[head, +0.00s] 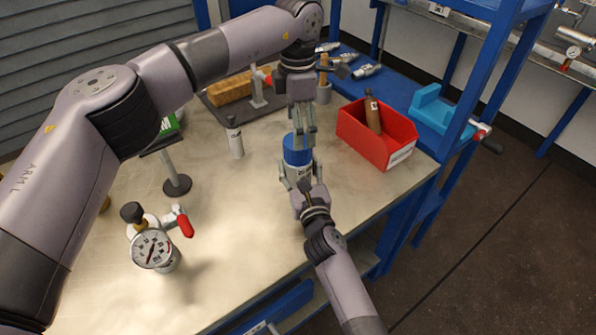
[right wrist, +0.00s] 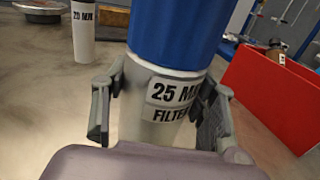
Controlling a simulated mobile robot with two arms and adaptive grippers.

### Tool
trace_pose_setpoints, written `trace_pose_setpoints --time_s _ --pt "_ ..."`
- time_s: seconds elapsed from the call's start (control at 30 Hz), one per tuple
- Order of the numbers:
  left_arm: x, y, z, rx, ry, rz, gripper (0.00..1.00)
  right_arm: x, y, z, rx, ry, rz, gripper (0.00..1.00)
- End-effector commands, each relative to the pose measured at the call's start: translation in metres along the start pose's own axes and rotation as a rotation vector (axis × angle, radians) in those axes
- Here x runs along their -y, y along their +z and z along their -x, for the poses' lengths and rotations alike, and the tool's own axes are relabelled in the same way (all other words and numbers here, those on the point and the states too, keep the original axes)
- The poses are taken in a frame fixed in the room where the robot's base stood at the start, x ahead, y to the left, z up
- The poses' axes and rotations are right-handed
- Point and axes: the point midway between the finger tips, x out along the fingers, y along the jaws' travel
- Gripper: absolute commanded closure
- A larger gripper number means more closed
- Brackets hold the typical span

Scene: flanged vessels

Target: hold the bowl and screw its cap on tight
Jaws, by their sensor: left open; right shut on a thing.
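The bowl (head: 303,173) is a pale grey-white cylinder standing upright on the bench, with a label that reads "25 MM FILTER" in the right wrist view (right wrist: 171,100). The blue cap (head: 297,156) sits on top of it and also fills the upper part of the right wrist view (right wrist: 175,32). My right gripper (head: 298,178) is shut on the bowl below the cap, one finger on each side. My left gripper (head: 303,138) is open and points down from above at the cap's top. Its fingers partly hide the cap's top, and I cannot tell whether they touch it.
A red bin (head: 376,135) with a brown bottle stands to the right. A pressure gauge (head: 153,249) with a red-handled valve is at the front left. A dark tray (head: 225,108) lies behind. The bench front is mostly clear.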

Motion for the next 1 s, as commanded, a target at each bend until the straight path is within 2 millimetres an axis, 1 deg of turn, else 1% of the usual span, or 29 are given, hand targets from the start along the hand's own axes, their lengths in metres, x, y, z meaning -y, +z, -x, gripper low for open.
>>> trace_pose_setpoints --time_s 0.03,0.1,0.2,0.3,0.43,0.67,0.7,1.0 --pt "-0.001 0.001 0.011 0.001 0.003 0.000 0.23 0.000 0.000 0.000 0.000 0.000 0.000 1.00" --pt "-0.001 0.000 0.025 0.000 0.003 0.000 0.23 0.000 0.000 0.000 0.000 0.000 0.000 1.00" --pt "0.000 0.001 0.039 0.001 0.002 0.000 0.23 0.000 0.000 0.000 0.000 0.000 0.000 1.00" --pt "0.000 0.001 0.048 0.000 0.001 0.000 0.23 0.000 0.000 0.000 0.000 0.000 0.000 1.00" --pt "0.000 0.000 0.054 0.000 0.001 0.000 0.23 0.000 0.000 0.000 0.000 0.000 0.000 1.00" --pt "0.000 0.000 0.054 0.000 0.000 0.000 0.23 0.000 0.000 0.000 0.000 0.000 0.000 1.00" --pt "0.000 0.000 0.054 0.000 0.000 0.000 0.23 0.000 0.000 0.000 0.000 0.000 0.000 0.45" --pt "0.000 0.000 0.053 0.000 0.000 0.000 0.23 0.000 0.000 0.000 0.000 0.000 0.000 0.25"
